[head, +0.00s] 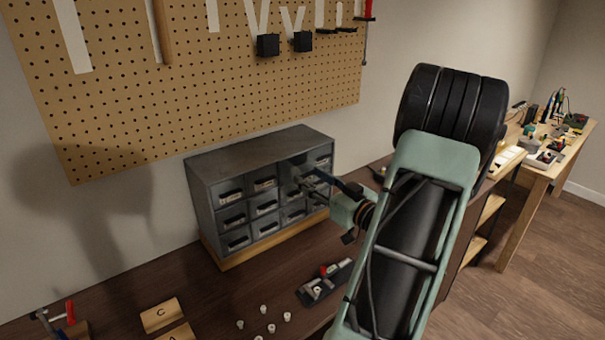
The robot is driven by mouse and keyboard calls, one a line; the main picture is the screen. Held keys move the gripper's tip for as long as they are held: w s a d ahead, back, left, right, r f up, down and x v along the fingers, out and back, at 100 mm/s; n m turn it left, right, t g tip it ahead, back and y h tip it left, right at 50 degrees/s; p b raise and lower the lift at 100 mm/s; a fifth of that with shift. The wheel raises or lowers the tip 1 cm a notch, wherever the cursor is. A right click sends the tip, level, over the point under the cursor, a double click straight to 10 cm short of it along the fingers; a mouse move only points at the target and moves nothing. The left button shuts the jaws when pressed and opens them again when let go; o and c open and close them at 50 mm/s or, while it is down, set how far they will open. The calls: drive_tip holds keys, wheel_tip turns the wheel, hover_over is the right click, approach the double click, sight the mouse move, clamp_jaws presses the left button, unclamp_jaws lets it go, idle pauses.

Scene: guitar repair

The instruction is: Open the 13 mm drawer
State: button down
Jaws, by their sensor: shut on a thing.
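A grey metal drawer cabinet (255,150) stands on a wooden base on the bench against the wall. It has rows of small drawers with pale label holders; the labels are too small to read, so I cannot tell which is the 13 mm drawer. My gripper (304,180) is at the upper right part of the cabinet's front, shut on the front of a top-row drawer (292,168). That drawer's front seems to stand out a little from its neighbours, but the gripper and arm partly hide it. The drawers left of it look closed.
A pegboard (200,80) with hanging tools is on the wall above. A second bench (550,150) is at right.

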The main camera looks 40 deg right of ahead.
drive_tip(key=s, duration=0.7)
drive_tip(key=shift+s+a, duration=0.3)
drive_tip(key=shift+a, duration=0.1)
drive_tip(key=c, duration=1.2)
unclamp_jaws()
drive_tip(key=shift+o, duration=0.2)
drive_tip(key=shift+s, duration=0.1)
drive_tip(key=s+a, duration=0.1)
drive_tip(key=s, duration=1)
drive_tip(key=shift+s+a, duration=0.15)
drive_tip(key=shift+s, duration=0.2)
